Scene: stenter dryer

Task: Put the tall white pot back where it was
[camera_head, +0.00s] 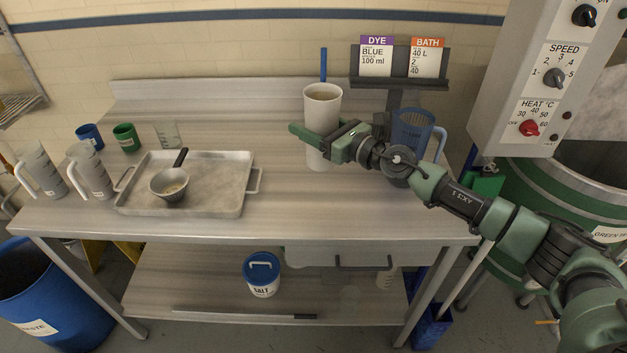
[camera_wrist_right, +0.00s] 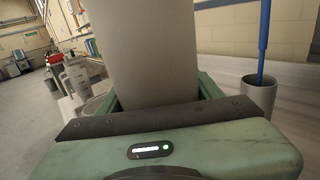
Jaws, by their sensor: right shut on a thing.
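The tall white pot (camera_head: 322,104) stands upright at the back right of the steel table (camera_head: 285,205). My right gripper (camera_head: 318,138) reaches in from the right and is shut around the pot's side. In the right wrist view the pot (camera_wrist_right: 150,50) fills the space between the two fingers (camera_wrist_right: 158,100). I cannot tell whether the pot's base touches the table. A blue rod (camera_head: 323,64) rises behind the pot; the right wrist view shows it standing in a separate grey holder (camera_wrist_right: 258,95). My left gripper is not in view.
A blue jug (camera_head: 412,128) stands close behind my right arm, below the dye and bath cards (camera_head: 397,58). A tray (camera_head: 235,180) with a dark-handled pan (camera_head: 168,186) lies left. Jugs and cups stand further left. The table between tray and pot is clear.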

